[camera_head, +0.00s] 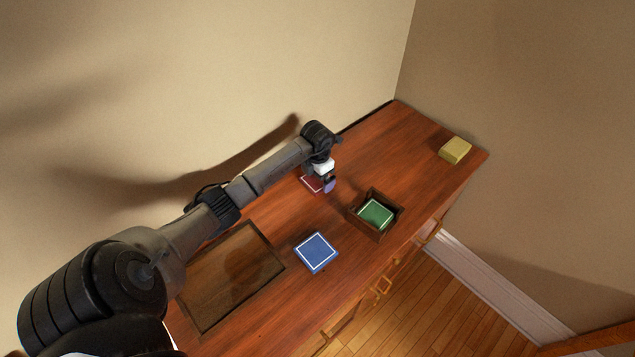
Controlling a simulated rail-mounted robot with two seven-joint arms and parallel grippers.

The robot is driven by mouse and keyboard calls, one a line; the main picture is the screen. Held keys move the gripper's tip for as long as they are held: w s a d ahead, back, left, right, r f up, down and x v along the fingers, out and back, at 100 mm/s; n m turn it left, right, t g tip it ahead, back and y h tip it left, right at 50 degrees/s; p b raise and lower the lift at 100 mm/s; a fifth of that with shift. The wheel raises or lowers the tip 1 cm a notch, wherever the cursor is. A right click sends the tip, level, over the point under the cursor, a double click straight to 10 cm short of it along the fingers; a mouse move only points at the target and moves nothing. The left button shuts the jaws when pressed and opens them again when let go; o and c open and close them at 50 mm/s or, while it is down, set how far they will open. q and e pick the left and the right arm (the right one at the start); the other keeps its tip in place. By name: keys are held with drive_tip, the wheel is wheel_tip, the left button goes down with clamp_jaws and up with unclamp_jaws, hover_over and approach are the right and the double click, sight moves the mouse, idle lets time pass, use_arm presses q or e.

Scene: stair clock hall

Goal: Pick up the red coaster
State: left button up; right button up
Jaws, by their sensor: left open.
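The red coaster (311,184) lies on the wooden cabinet top near the wall, partly hidden by my left gripper. My left gripper (326,186) is over the coaster's right side, pointing down, open. I cannot tell whether its fingers touch the coaster. My right gripper is not in view.
A blue coaster (316,252) lies on the cabinet top (375,150) in front. A green coaster (376,214) sits in a small dark wooden tray (382,234). A yellow block (455,150) stands at the far right end. A dark framed panel (232,275) lies at left.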

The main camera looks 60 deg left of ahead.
use_arm(q)
drive_tip(key=shift+a+f, duration=0.1)
drive_tip(key=shift+f, duration=0.3)
drive_tip(key=shift+c, duration=0.4)
drive_tip(key=c, duration=0.6)
drive_tip(key=shift+r, duration=0.1)
